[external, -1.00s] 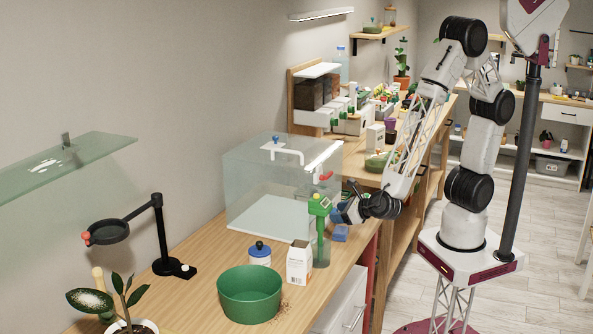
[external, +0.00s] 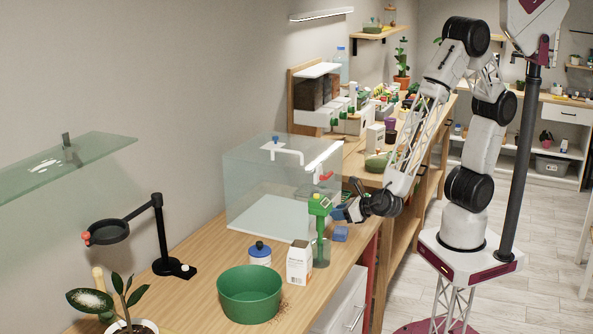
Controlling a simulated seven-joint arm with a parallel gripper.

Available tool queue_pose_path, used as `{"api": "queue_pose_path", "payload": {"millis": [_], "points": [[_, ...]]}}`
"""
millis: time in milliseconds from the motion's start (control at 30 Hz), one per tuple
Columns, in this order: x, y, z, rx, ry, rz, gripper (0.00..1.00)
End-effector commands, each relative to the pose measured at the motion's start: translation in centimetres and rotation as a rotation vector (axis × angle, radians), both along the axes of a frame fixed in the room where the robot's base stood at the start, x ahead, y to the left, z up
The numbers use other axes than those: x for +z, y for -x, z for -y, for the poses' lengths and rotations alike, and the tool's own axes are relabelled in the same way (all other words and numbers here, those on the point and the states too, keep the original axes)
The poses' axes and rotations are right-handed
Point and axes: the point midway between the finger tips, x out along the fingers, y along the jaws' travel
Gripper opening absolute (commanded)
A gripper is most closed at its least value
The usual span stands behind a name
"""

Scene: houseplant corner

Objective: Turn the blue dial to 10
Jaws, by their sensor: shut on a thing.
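A green device (external: 320,206) with a clear lower body stands upright near the right edge of the table, in front of the clear case. My gripper (external: 341,212) is at the right side of its green head, with the jaws shut. A small patch of blue, which looks like the blue dial (external: 337,214), shows at the fingertips. The fingers hide most of it, and no scale or number can be read in this view.
A blue block (external: 340,234) lies on the table just below my gripper. A white carton (external: 299,263), a blue-capped bottle (external: 260,253) and a green bowl (external: 249,294) stand in front. The clear case (external: 250,190) stands behind.

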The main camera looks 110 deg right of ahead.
Motion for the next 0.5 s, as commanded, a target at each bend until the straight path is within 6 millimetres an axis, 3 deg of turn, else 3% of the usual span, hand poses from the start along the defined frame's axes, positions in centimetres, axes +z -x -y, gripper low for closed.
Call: {"api": "queue_pose_path", "payload": {"millis": [500], "points": [[0.04,0.2,0.25,0.0,-0.303,0.306,0.07]]}}
